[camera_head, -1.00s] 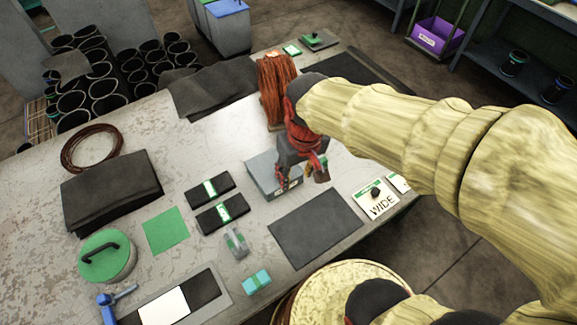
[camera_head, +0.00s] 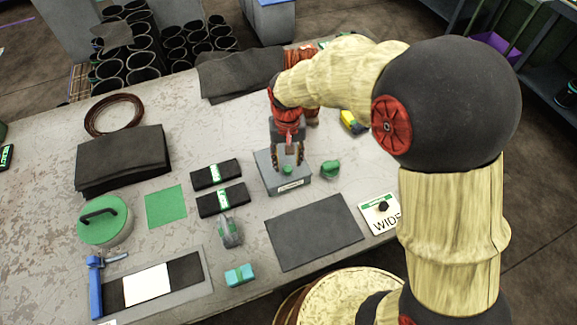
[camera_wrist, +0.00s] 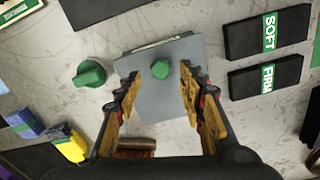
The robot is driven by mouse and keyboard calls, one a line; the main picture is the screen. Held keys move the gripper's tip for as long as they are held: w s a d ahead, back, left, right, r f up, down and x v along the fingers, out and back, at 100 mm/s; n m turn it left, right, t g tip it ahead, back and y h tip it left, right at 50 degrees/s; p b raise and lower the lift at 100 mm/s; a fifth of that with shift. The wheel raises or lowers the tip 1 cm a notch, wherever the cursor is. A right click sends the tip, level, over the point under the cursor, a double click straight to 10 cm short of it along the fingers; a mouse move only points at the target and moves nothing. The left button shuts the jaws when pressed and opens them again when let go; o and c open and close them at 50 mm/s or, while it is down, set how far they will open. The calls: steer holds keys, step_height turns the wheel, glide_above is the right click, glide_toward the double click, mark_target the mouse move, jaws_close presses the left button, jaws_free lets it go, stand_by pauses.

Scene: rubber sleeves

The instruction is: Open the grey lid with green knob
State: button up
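The grey lid (camera_head: 271,177) is a flat rectangular top on a grey box on the table, and it looks closed. Its green knob (camera_head: 287,170) stands near the front edge. In the wrist view the grey lid (camera_wrist: 160,95) fills the centre and the green knob (camera_wrist: 160,69) is between and beyond the fingertips. My gripper (camera_head: 288,158) is above the lid, pointing down. In the wrist view my gripper (camera_wrist: 160,84) is open, with a finger on each side of the knob's line. No contact with the knob is visible.
A separate green knob-like piece (camera_head: 330,168) stands right of the box. Black blocks (camera_head: 222,198) labelled SOFT and FIRM lie left. A dark mat (camera_head: 315,232) lies in front. A yellow item (camera_head: 353,122) is behind right. A round green lid (camera_head: 104,220) is far left.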

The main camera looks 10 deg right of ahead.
mark_target(287, 168)
steer(key=shift+f+b, duration=0.35)
steer(key=shift+f, duration=1.4)
steer(key=shift+c, duration=0.5)
jaws_close()
